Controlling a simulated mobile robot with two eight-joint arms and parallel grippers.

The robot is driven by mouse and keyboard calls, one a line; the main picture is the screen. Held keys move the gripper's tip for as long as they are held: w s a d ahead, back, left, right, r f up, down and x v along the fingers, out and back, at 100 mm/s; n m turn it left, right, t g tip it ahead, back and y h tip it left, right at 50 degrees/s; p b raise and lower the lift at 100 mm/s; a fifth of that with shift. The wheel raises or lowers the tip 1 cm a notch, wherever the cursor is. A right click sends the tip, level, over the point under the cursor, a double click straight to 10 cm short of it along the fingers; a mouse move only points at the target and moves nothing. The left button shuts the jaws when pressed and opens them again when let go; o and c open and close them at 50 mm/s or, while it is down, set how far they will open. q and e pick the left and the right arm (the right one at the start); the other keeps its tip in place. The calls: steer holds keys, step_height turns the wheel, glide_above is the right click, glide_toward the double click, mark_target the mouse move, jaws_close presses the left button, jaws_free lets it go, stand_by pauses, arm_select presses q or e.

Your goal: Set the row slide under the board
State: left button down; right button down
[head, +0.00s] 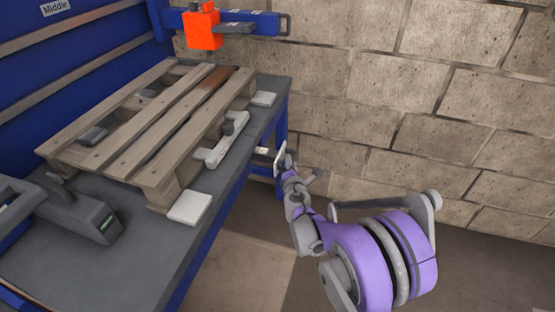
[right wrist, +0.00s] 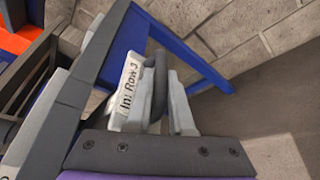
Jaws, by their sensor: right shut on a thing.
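A wooden pallet (head: 150,125) lies on the grey bench top. One of its top boards (head: 215,82), toward the far end, is darker brown than the rest. My right gripper (head: 281,161) is beside the bench's right edge, shut on a dark upright handle (right wrist: 158,85). I take this to be the row slide's handle; the slide's body under the pallet is not visible.
An orange carriage (head: 202,30) hangs on a blue gantry beam (head: 265,24) beyond the pallet. A dark grey device (head: 95,220) lies front left. A block wall (head: 400,90) stands behind.

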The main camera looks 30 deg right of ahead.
steer(key=shift+s+d, duration=0.9)
steer(key=shift+s, duration=0.25)
steer(key=c, duration=1.1)
jaws_free()
steer(key=shift+w, duration=0.1)
steer(key=p+v, duration=0.2)
steer(key=v, duration=0.9)
steer(key=shift+f, duration=0.1)
